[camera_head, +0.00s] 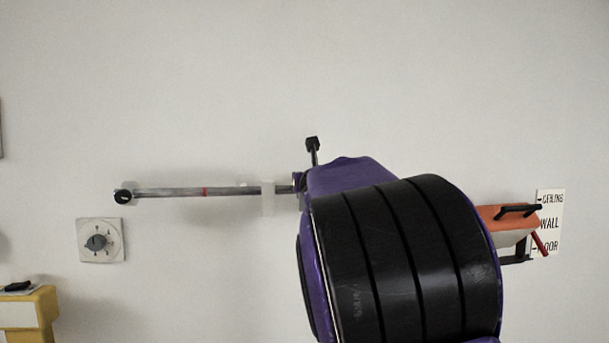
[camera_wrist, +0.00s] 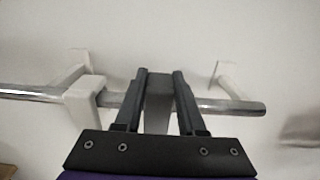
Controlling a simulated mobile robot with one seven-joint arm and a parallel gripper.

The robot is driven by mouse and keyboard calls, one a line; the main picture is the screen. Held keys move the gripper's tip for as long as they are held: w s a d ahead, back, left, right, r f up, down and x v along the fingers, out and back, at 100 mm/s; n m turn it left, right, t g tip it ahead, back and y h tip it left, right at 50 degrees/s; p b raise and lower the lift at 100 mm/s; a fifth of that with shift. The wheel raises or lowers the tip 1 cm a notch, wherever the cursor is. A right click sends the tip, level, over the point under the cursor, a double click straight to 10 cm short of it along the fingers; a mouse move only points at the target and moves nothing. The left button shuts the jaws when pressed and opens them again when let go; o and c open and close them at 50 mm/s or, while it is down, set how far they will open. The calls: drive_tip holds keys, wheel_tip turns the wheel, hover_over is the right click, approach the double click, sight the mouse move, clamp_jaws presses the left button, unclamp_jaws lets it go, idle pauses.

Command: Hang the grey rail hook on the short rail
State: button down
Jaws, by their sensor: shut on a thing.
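My gripper (camera_wrist: 160,74) is shut on the grey rail hook (camera_wrist: 158,98), a dark grey block between its two black fingers in the wrist view. The hook is at the metal rail (camera_wrist: 225,106) and covers part of it. I cannot tell whether it bears on the rail or is just in front of it. In the head view the rail (camera_head: 160,192) runs level along the wall, with a black left end and a red band. My arm hides its right part, the grey hook and most of my gripper there.
A white piece (camera_wrist: 82,108) sits around the rail just left of my gripper; it shows in the head view (camera_head: 268,198). A white wall bracket (camera_wrist: 228,80) is right. A dial plate (camera_head: 100,241), a yellow box (camera_head: 30,312) and an orange-topped object (camera_head: 505,220) stand apart.

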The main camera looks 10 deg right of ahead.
drive_tip(key=shift+f, duration=0.55)
drive_tip(key=shift+c, duration=2.1)
unclamp_jaws()
drive_tip(key=shift+s, duration=0.1)
